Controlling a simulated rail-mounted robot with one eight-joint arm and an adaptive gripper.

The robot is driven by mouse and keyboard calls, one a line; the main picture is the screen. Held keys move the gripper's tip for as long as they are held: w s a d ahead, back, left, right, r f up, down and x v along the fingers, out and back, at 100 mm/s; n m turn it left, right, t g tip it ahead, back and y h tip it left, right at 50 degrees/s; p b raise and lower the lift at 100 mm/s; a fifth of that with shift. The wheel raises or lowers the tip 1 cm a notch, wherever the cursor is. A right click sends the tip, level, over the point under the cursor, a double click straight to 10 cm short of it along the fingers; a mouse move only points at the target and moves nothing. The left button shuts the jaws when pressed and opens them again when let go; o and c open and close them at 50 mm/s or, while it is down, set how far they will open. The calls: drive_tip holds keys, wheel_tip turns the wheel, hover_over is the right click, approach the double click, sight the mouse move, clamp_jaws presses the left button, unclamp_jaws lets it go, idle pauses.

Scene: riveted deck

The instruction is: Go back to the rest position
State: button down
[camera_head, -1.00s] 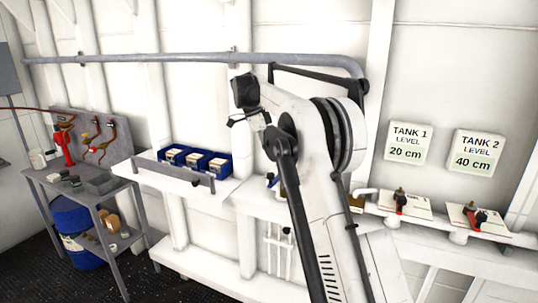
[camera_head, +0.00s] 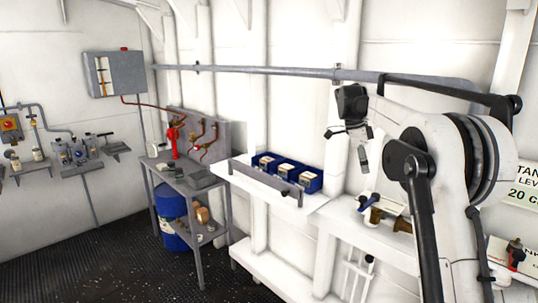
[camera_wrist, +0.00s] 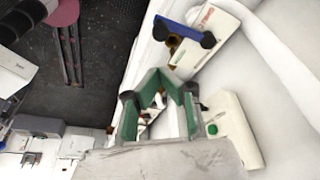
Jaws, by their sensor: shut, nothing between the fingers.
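My gripper (camera_head: 363,160) hangs from my raised, folded arm at the right of the head view. It points down in front of the white wall, above and to the right of the blue bins (camera_head: 287,172). Its fingers are shut with nothing held. In the wrist view my gripper (camera_wrist: 155,82) shows green inner pads and dark joints, with a valve plate with a blue handle (camera_wrist: 187,27) beyond it. No object is touching the fingers that I can see.
A grey workbench (camera_head: 190,180) with red fittings and a blue drum (camera_head: 172,215) stands left of the shelf. A grey wall box (camera_head: 115,73) hangs at the far left. A tank sign (camera_head: 527,185) is partly behind my arm. Dark open floor (camera_head: 90,265) lies at lower left.

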drive_tip(key=s+a+n+t+b, duration=0.1)
drive_tip(key=s+a+n+b, duration=0.2)
drive_tip(key=s, duration=0.4)
drive_tip(key=s+a+n+t+y+b, duration=0.1)
drive_tip(key=s+a+n+t, duration=0.1)
drive_tip(key=s+a+n, duration=0.35)
drive_tip(key=s+a+n+t+b, duration=0.1)
drive_tip(key=s+n+b, duration=0.15)
drive_tip(key=s, duration=0.65)
drive_tip(key=s+a+f+n+t+y+b, duration=0.1)
drive_tip(key=s+a+f+n+t+b, duration=0.1)
drive_tip(key=s+f+n, duration=0.3)
drive_tip(key=s+a+f+n+t+y+b, duration=0.1)
drive_tip(key=s+a+f+n, duration=0.4)
drive_tip(key=s+f, duration=0.8)
drive_tip(key=s+t+b, duration=0.1)
drive_tip(key=s, duration=0.4)
drive_tip(key=shift+s+a+f, duration=0.15)
drive_tip(key=shift+a, duration=0.05)
drive_tip(key=shift+d, duration=0.15)
